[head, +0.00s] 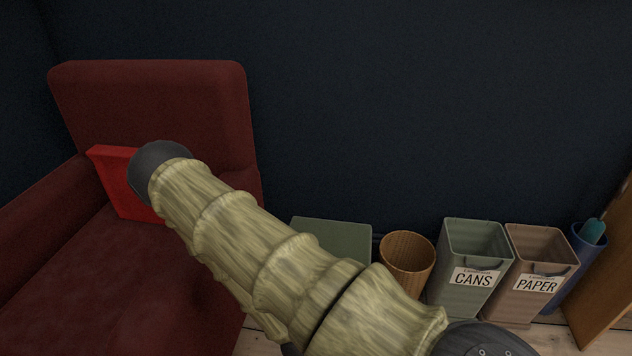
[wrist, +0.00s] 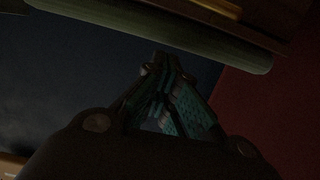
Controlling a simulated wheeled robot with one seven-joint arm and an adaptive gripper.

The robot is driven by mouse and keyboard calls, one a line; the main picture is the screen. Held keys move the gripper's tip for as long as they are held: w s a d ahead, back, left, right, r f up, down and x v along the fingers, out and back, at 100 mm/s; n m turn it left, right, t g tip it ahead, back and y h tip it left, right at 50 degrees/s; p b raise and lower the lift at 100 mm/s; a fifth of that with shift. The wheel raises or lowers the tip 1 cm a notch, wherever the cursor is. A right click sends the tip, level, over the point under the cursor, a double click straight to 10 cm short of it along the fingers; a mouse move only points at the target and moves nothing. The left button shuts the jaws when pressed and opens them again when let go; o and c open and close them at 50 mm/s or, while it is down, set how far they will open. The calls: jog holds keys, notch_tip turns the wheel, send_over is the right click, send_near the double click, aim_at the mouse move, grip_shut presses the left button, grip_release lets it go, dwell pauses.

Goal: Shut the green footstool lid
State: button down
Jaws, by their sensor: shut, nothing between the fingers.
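The green footstool (head: 338,238) stands between the red armchair and the wicker basket in the head view. Only a flat green panel of it shows. My arm hides its front and lower part, so I cannot tell there how far the lid is open. In the dark wrist view, a green padded edge (wrist: 160,36), apparently the footstool's lid, crosses the top of the picture. My gripper (wrist: 163,68) is shut and empty, with its fingertips just below that edge in the picture. Whether they touch it is unclear. The gripper does not show in the head view.
A red armchair (head: 150,100) with a bright red object (head: 115,180) on it fills the left. A wicker basket (head: 408,262), a CANS bin (head: 470,290), a PAPER bin (head: 540,262) and a blue container (head: 583,250) stand along the dark wall at right.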

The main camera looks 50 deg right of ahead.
jog(key=s+a+f+p, duration=0.1)
jog(key=s+a+p, duration=0.1)
jog(key=s+a, duration=0.3)
jog(key=a, duration=0.3)
jog(key=shift+s+f, duration=0.2)
jog(key=shift+f, duration=0.15)
jog(key=s+a+f+n+g+y, duration=0.5)
jog(key=a+f+y, duration=0.2)
jog(key=f+y, duration=0.1)
jog(key=s+a+n+g+y, duration=0.4)
jog(key=s+a+n+y, duration=0.15)
jog(key=s+a, duration=0.35)
notch_tip(320, 180, up, 27)
jog(key=p, duration=2.6)
jog(key=shift+w+f, duration=0.15)
jog(key=shift+f, duration=0.05)
